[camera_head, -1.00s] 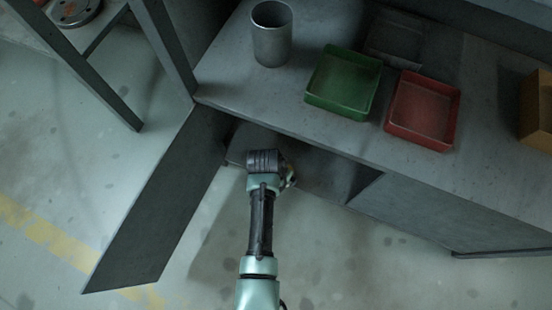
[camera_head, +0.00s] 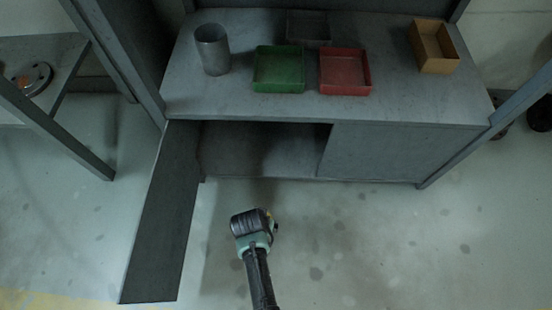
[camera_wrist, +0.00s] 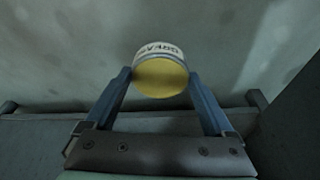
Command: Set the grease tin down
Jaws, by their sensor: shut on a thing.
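The grease tin (camera_wrist: 160,76) is a short round tin with a yellow end and a pale band with dark lettering. In the wrist view it sits between the two blue fingers of my gripper (camera_wrist: 162,82), which is shut on it. In the head view my gripper's fingers and the tin are mostly hidden by my own wrist. My wrist is in front of the bench, over the open floor, clear of the open cupboard (camera_head: 255,150).
The grey bench top (camera_head: 420,100) carries a metal cup (camera_head: 212,50), a green tray (camera_head: 279,70), a red tray (camera_head: 345,73) and an orange-brown box (camera_head: 433,47). The cupboard's left door (camera_head: 155,225) stands open. A side table (camera_head: 40,60) holds a round flanged part (camera_head: 32,78).

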